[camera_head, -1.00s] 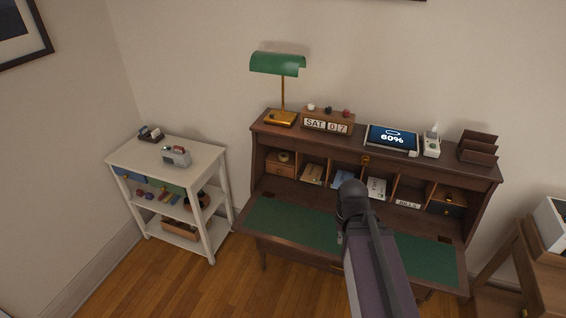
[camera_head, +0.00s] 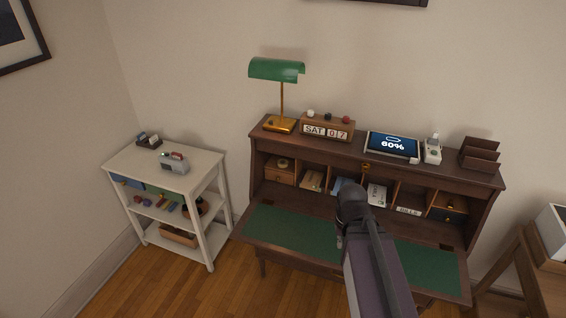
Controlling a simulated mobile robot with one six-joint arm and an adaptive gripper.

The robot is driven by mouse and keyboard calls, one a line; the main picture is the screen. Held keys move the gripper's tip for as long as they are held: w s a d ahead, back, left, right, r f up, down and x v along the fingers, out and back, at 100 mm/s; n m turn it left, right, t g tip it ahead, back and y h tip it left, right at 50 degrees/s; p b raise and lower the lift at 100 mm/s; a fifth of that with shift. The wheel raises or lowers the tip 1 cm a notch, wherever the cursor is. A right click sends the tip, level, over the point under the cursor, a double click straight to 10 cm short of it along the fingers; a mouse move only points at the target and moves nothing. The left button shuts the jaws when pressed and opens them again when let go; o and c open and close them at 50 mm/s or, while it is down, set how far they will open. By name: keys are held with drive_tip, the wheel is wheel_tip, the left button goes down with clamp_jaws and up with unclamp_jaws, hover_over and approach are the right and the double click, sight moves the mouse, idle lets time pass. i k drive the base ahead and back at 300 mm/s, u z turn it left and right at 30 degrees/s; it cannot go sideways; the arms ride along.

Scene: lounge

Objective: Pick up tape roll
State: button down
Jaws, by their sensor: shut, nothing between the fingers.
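The desk's green writing surface (camera_head: 285,228) is folded down and looks clear. A green lamp (camera_head: 277,70), calendar blocks (camera_head: 327,128) and a tablet (camera_head: 391,146) stand on top. A white shelf cart (camera_head: 128,163) is left; a wooden stand (camera_head: 538,278) is right.

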sight(282, 164)
drive_tip(key=u, duration=0.2)
drive_tip(key=i, duration=1.2)
drive_tip(key=u, duration=0.15)
